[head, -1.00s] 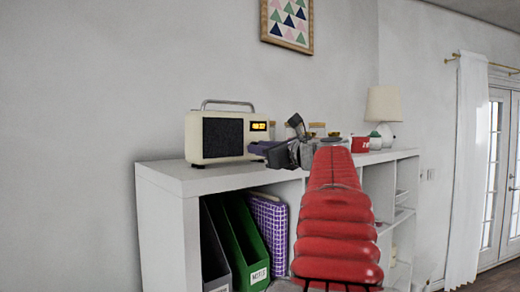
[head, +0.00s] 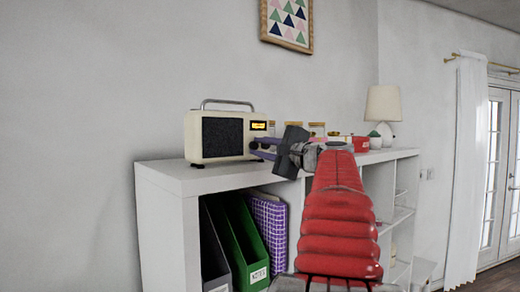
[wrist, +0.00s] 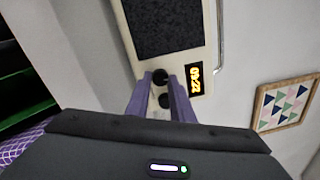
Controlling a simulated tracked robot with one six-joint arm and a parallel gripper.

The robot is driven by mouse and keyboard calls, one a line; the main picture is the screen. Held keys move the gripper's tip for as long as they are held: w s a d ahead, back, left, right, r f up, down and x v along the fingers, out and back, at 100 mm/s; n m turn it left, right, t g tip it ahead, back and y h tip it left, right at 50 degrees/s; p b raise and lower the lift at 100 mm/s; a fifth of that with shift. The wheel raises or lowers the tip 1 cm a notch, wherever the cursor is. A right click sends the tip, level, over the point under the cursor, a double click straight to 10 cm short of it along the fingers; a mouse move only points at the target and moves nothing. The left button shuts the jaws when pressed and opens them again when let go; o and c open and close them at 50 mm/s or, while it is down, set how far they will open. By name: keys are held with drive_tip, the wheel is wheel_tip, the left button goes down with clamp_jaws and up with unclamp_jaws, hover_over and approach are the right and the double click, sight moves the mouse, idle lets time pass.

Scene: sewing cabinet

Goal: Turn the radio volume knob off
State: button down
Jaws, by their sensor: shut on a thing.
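The cream radio (head: 232,115) with a dark speaker front stands on the white cabinet's top, and its lit display (head: 258,125) is at the upper right of its front. The wrist view shows the radio on its side in the picture, with two dark round knobs beside the display (wrist: 194,79). My gripper (head: 252,148) reaches the radio's front from the right, below the display. Its purple fingers are shut on the dark knob nearer the speaker (wrist: 160,77). The other knob (wrist: 165,101) shows between the fingers, farther back. The knob's setting cannot be read.
The white cabinet (head: 165,180) holds grey, green and purple file boxes below the radio. Jars, a red container (head: 361,144), a small plant and a lamp (head: 383,105) stand to the right on its top. A framed picture (wrist: 284,104) hangs on the wall.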

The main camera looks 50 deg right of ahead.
drive_tip(key=shift+n, duration=1.1)
drive_tip(key=shift+f, duration=0.1)
drive_tip(key=c, duration=1.8)
unclamp_jaws()
drive_tip(key=shift+s+a, duration=0.15)
drive_tip(key=shift+s, duration=0.45)
drive_tip(key=v, duration=1.2)
drive_tip(key=shift+s, duration=0.25)
